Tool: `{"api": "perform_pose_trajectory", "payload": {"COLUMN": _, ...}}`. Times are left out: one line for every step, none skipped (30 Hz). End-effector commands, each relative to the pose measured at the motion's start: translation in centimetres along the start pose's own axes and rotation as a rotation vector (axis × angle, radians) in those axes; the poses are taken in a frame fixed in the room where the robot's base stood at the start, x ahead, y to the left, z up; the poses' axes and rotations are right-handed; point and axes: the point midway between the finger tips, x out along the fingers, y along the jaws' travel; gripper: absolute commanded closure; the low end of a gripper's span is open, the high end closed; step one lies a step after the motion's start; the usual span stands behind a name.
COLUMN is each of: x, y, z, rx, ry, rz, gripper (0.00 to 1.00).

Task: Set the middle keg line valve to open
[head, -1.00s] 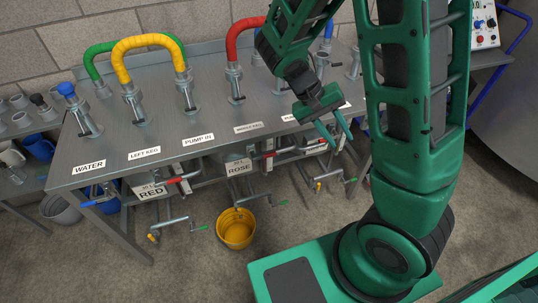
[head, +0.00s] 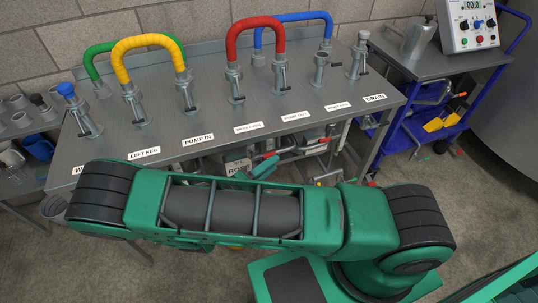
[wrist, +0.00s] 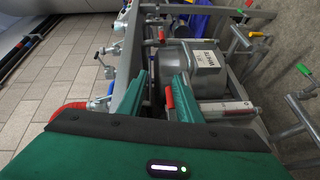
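The middle keg valve has a red lever (head: 266,155), below the bench edge under the middle label. It sits on a grey pipe with a white section (wrist: 225,108). In the wrist view the red lever (wrist: 169,97) shows between my two green fingers, closer to the right one. I cannot tell whether it touches. My gripper (wrist: 162,97) is open around or just behind the lever. In the head view, only part of my gripper (head: 263,167) shows above my arm. The arm hides the left valve and most of the space under the bench.
The steel bench (head: 330,105) carries a yellow hose (head: 147,41), a red hose (head: 255,23) and a blue hose (head: 292,17). A keg tagged white (wrist: 207,60) and another red lever (wrist: 161,35) lie beyond my fingers. A blue trolley (head: 400,125) stands right.

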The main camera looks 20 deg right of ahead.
Motion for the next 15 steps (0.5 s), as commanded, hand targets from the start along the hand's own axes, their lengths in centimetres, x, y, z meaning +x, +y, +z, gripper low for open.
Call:
{"api": "perform_pose_trajectory", "payload": {"x": -0.9, "y": -1.0, "z": -0.1, "rx": -0.008, "ry": 0.066, "rz": 0.035, "gripper": 0.68}}
{"api": "perform_pose_trajectory", "payload": {"x": -1.3, "y": -1.5, "z": -0.3, "rx": -0.007, "ry": 0.101, "rz": 0.051, "gripper": 0.68}}
{"api": "perform_pose_trajectory", "payload": {"x": -1.9, "y": -2.1, "z": -0.4, "rx": -0.006, "ry": 0.145, "rz": 0.072, "gripper": 0.68}}
{"api": "perform_pose_trajectory", "payload": {"x": -2.3, "y": -2.5, "z": -0.5, "rx": -0.005, "ry": 0.175, "rz": 0.086, "gripper": 0.68}}
{"api": "perform_pose_trajectory", "payload": {"x": -2.7, "y": -2.8, "z": -0.6, "rx": -0.004, "ry": 0.203, "rz": 0.098, "gripper": 0.68}}
{"api": "perform_pose_trajectory", "payload": {"x": -3.1, "y": -3.2, "z": -0.7, "rx": -0.002, "ry": 0.237, "rz": 0.114, "gripper": 0.68}}
{"api": "perform_pose_trajectory", "payload": {"x": -3.4, "y": -3.5, "z": -0.8, "rx": -0.002, "ry": 0.259, "rz": 0.123, "gripper": 0.68}}
{"api": "perform_pose_trajectory", "payload": {"x": -3.6, "y": -3.7, "z": -0.8, "rx": 0.000, "ry": 0.279, "rz": 0.131, "gripper": 0.68}}
{"api": "perform_pose_trajectory", "payload": {"x": -3.9, "y": -4.0, "z": -0.9, "rx": 0.001, "ry": 0.303, "rz": 0.141, "gripper": 0.68}}
{"api": "perform_pose_trajectory", "payload": {"x": -4.1, "y": -4.1, "z": -0.9, "rx": 0.003, "ry": 0.317, "rz": 0.146, "gripper": 0.68}}
{"api": "perform_pose_trajectory", "payload": {"x": -4.3, "y": -4.3, "z": -0.9, "rx": 0.004, "ry": 0.328, "rz": 0.151, "gripper": 0.68}}
{"api": "perform_pose_trajectory", "payload": {"x": -4.4, "y": -4.4, "z": -1.0, "rx": 0.004, "ry": 0.340, "rz": 0.155, "gripper": 0.68}}
{"api": "perform_pose_trajectory", "payload": {"x": -4.5, "y": -4.5, "z": -1.0, "rx": 0.005, "ry": 0.346, "rz": 0.157, "gripper": 0.68}}
{"api": "perform_pose_trajectory", "payload": {"x": -4.4, "y": -4.5, "z": -1.0, "rx": 0.006, "ry": 0.349, "rz": 0.159, "gripper": 0.68}}
{"api": "perform_pose_trajectory", "payload": {"x": -4.3, "y": -4.5, "z": -1.1, "rx": 0.006, "ry": 0.352, "rz": 0.161, "gripper": 0.68}}
